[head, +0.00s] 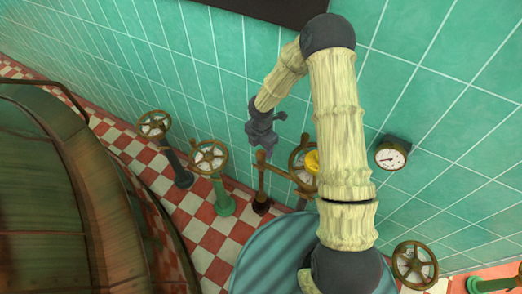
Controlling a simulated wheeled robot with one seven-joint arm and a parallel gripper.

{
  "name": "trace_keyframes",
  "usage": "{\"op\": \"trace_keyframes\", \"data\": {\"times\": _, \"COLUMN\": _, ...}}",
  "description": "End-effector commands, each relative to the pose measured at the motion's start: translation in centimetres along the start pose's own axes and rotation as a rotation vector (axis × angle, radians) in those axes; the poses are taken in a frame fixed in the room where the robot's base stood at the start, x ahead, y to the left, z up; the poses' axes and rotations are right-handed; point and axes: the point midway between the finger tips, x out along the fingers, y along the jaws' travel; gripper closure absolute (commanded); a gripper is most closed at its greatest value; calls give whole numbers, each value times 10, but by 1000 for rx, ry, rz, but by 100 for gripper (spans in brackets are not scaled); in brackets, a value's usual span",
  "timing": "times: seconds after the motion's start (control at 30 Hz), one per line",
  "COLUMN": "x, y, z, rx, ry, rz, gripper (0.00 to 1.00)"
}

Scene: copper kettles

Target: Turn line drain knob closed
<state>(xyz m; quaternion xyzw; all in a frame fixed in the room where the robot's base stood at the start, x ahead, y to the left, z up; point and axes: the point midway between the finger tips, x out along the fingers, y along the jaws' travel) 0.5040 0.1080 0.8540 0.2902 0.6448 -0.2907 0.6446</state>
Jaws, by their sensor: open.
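My gripper (264,146) is a small dark shape at the end of my pale arm, in the upper middle of the head view. It appears empty and above a brown lever post (261,185), apart from the handwheels. Several spoked handwheels show: one on a dark post (154,124), one on a green post (209,157), one by the wall (297,161) with a yellow part (312,161), and one at lower right (414,263). I cannot tell which is the line drain knob. My arm partly hides the wheel with the yellow part.
A large copper kettle (45,190) fills the left side. A teal tiled wall (225,60) runs behind, with a round gauge (390,157) right of my arm. The red and white checkered floor (195,205) is partly clear. A green pipe fitting (490,283) is at lower right.

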Motion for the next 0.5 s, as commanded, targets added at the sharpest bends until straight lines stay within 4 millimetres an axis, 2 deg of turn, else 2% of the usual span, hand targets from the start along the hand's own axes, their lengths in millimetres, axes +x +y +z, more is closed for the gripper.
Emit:
{"op": "trace_keyframes", "data": {"times": 0.03, "x": 9, "y": 0, "z": -1, "rx": -1, "ry": 1, "rz": -2, "gripper": 41}}
{"op": "trace_keyframes", "data": {"times": 0.2, "x": 25, "y": 0, "z": 0, "rx": 0, "ry": 0, "rz": 0, "gripper": 41}}
{"op": "trace_keyframes", "data": {"times": 0.5, "x": 28, "y": 0, "z": 0, "rx": 0, "ry": 0, "rz": 1, "gripper": 41}}
